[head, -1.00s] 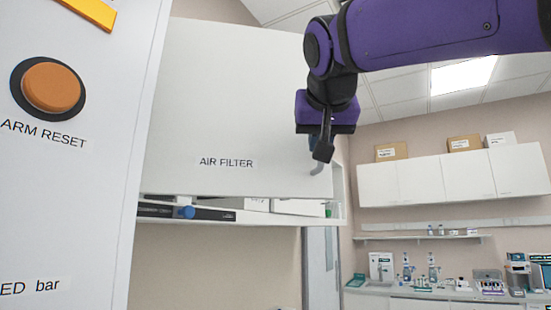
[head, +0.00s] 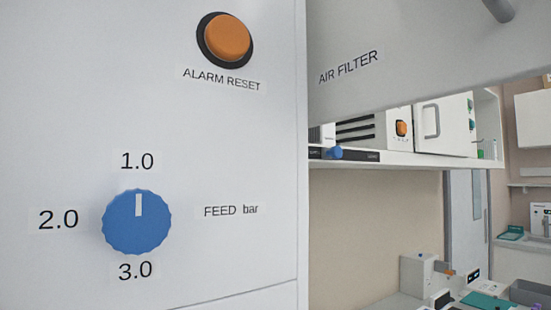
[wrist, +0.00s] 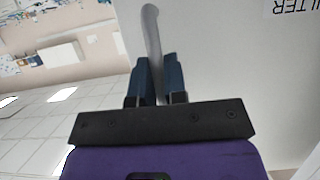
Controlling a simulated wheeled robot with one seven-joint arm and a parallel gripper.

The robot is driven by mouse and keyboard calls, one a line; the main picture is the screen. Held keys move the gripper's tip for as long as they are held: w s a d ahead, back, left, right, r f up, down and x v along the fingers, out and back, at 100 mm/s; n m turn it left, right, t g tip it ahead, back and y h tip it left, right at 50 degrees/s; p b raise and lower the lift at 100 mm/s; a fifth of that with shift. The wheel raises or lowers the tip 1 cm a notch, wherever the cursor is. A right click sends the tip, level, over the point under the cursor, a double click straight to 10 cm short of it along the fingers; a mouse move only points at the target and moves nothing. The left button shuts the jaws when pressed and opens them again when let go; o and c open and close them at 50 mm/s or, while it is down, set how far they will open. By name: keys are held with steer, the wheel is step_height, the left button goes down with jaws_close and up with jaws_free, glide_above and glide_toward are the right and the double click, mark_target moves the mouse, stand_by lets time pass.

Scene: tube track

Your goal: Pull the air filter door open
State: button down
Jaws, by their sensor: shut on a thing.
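The air filter door (head: 430,50) is a light grey panel lettered "AIR FILTER" at the upper right of the head view. It stands angled out, its lower edge rising toward the right, and runs out of the frame. The lower end of its grey bar handle (head: 497,8) shows at the top edge. In the wrist view, my gripper (wrist: 157,60) has its two dark fingers closed on either side of the handle (wrist: 151,25), beside the door's face (wrist: 230,60). My gripper is outside the head view.
A white panel with an orange alarm reset button (head: 227,38) and a blue feed knob (head: 137,222) fills the left. Below the door, a shelf holds white equipment (head: 445,122) and a small blue knob (head: 334,153). A bench with devices (head: 425,275) is at lower right.

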steer(key=shift+s+a+f, duration=0.1)
steer(key=shift+s+a, duration=0.1)
steer(key=shift+a, duration=0.5)
steer(key=shift+s+a+f, duration=0.1)
steer(key=shift+s+a, duration=0.05)
steer(key=shift+a, duration=0.55)
steer(key=c, duration=1.2)
jaws_free()
